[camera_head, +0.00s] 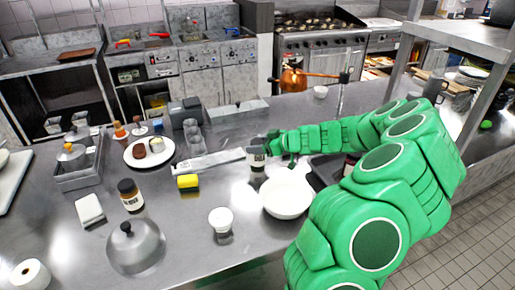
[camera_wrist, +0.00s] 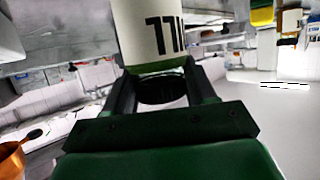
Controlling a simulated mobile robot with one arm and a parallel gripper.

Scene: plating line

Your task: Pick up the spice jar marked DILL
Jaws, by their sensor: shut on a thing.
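My gripper (camera_head: 266,146) is shut on a jar with a pale label (camera_head: 257,160), above the steel counter near the white pan. In the wrist view the gripper (camera_wrist: 165,90) has its fingers on both sides of the jar (camera_wrist: 150,30). Dark letters stand upside down on its label and fit the end of DILL; the rest of the word is turned out of sight. I cannot tell whether the jar's base touches the counter. Another jar with a brown lid and white label (camera_head: 131,198) stands at the left; its label is too small to read.
A white pan (camera_head: 287,196) is close below my gripper, with a white cup (camera_head: 221,220) nearby. A yellow sponge (camera_head: 188,182), a plate of food (camera_head: 149,153) and a metal cloche (camera_head: 135,248) are left. A copper pot (camera_head: 293,80) is behind.

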